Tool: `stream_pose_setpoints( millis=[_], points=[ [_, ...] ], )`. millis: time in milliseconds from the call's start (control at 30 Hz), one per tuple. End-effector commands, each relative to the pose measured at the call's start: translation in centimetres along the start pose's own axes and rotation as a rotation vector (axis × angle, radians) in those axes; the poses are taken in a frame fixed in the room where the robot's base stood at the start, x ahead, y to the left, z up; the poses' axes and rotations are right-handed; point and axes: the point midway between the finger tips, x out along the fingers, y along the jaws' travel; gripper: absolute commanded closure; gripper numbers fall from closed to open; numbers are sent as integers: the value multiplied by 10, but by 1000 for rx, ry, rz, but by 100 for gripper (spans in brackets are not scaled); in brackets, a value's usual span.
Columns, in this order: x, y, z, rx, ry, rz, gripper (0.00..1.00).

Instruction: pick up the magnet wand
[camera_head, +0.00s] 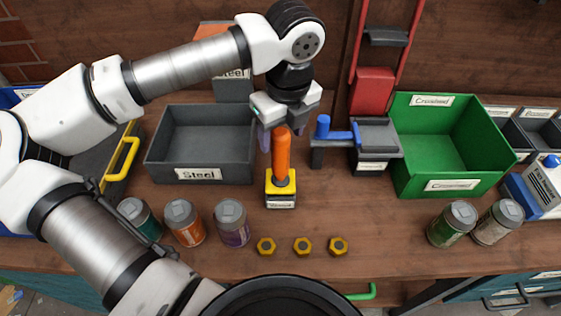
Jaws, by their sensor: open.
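The magnet wand (282,156) has an orange handle and stands upright in a yellow and black holder (281,189) near the middle of the bench. My gripper (275,135) hangs from above at the top of the handle, jaws pointing down. It is open, with its fingers around or just behind the handle's upper part. I cannot tell whether they touch it. The orange handle hides part of the fingers.
A grey bin labelled Steel (175,175) stands left of the wand. The wood between is clear.

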Motion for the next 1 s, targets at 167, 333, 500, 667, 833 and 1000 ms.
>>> stream_pose_setpoints(
  millis=[167, 333, 500, 667, 833, 1000],
  points=[
    [24, 4, -3, 1, 6, 1, 41],
    [41, 3, -2, 0, 3, -1, 41],
    [43, 3, -2, 0, 1, 0, 41],
    [42, 3, -2, 0, 1, 0, 54],
    [42, 3, -2, 0, 1, 0, 76],
    [42, 3, -2, 0, 0, -1, 94]
  ],
)
